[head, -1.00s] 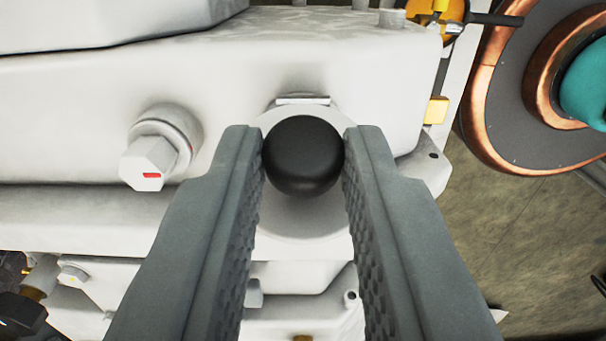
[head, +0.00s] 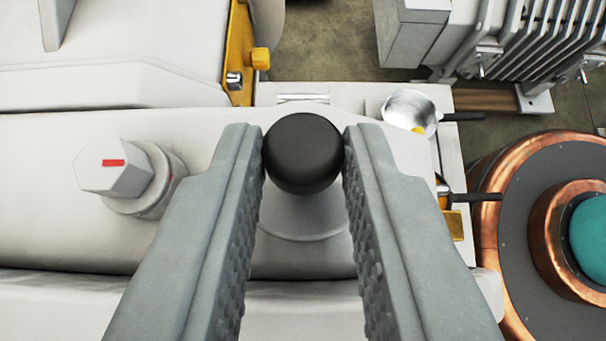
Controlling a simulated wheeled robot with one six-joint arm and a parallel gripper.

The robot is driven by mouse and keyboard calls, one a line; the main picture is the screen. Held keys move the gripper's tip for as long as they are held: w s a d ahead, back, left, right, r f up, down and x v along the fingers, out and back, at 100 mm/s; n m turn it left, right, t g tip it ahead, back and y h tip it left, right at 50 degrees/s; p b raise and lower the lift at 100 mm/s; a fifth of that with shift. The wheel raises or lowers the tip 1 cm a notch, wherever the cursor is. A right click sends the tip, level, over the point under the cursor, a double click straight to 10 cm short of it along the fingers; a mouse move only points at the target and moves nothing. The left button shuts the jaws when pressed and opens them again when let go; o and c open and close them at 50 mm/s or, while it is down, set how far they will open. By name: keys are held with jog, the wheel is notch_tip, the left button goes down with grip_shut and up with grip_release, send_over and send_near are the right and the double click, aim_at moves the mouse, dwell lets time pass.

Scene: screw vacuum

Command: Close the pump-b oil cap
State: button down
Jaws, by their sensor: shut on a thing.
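My gripper (head: 303,158) is shut on a round black knob (head: 304,152), with one finger on each side of it. The knob seems to belong to the oil cap. A pale round part (head: 304,222) shows below the knob, between the fingers, on the white pump body (head: 50,205). A metal strip like a hinge (head: 303,98) lies just beyond the knob. The knob hides most of what lies under it, so I cannot tell how far the cap is open.
A white hexagonal plug (head: 115,170) with a red mark stands left of my gripper. At the right are a metal cup (head: 409,110), a black handle (head: 480,197) and a copper-rimmed round unit (head: 551,240). A finned grey unit (head: 490,40) stands at the back right.

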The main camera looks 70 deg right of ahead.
aim_at(303, 238)
jog(key=shift+s+a+f+t+h, duration=0.15)
jog(key=shift+a+f+t+h, duration=0.3)
jog(key=shift+h, duration=0.35)
jog(key=shift+d+f, duration=0.1)
jog(key=c, duration=1.3)
grip_release()
jog(key=shift+o, duration=0.2)
notch_tip(303, 238, up, 10)
